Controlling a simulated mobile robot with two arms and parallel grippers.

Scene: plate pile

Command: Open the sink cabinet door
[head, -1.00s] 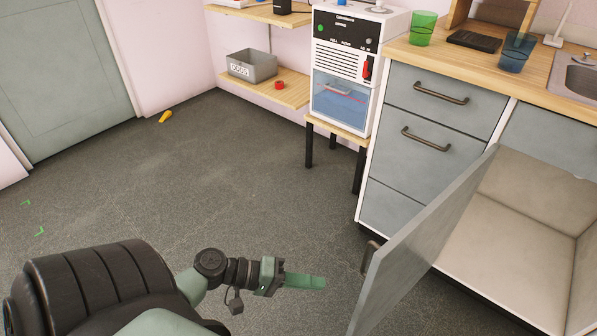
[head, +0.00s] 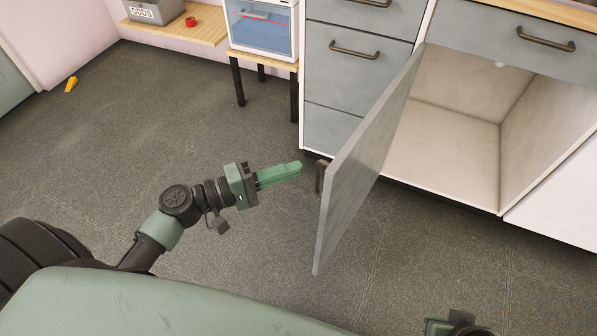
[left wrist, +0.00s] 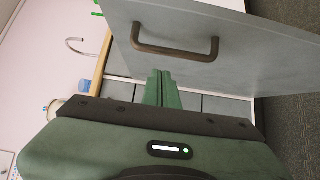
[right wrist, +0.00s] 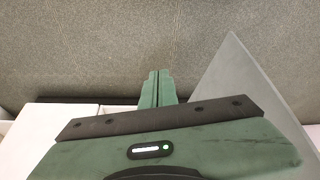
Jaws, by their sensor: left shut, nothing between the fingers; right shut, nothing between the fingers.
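The sink cabinet door (head: 366,165) is a grey panel swung wide out from the cabinet, with the empty pale interior (head: 455,125) showing. Its brown bar handle (head: 320,176) is on the door's outer face, near the free edge. My left gripper (head: 298,168) is shut and empty, just left of the handle and apart from it. In the left wrist view the handle (left wrist: 178,50) lies just beyond the closed fingers (left wrist: 162,82). My right gripper (right wrist: 156,82) is shut and empty in the right wrist view, with the door (right wrist: 245,90) to its right.
Grey drawers (head: 350,80) stand left of the open cabinet, and a white panel (head: 560,200) is to its right. A small black-legged table (head: 262,62) stands at the back. A yellow object (head: 71,84) lies on the floor at the left. The floor between is clear.

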